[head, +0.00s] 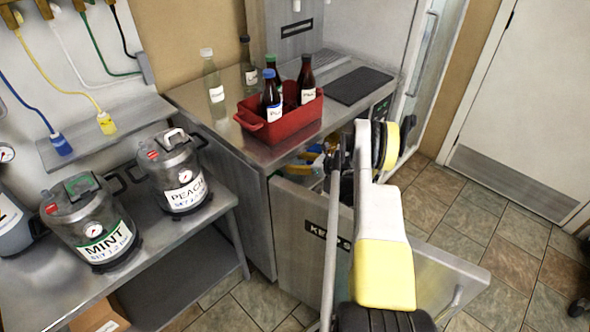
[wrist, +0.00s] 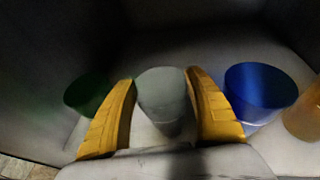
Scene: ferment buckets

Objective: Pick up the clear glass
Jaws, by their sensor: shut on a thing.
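The clear glass (wrist: 161,95) is a pale grey, see-through cup in the middle of the wrist view. My gripper (wrist: 160,82) has its two yellow fingers on either side of the glass and is shut on it. The glass is upright among other cups inside an open drawer; I cannot tell whether its base touches the drawer floor. In the head view my gripper reaches down into the open drawer (head: 440,272), and my arm hides most of the glass's surroundings there.
In the wrist view a blue cup (wrist: 260,92) stands close right of my gripper, an orange cup (wrist: 303,108) farther right, and a green cup (wrist: 88,92) to the left. Drawer walls surround them. Above, a red crate (head: 283,122) with bottles stands on the counter (head: 222,122).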

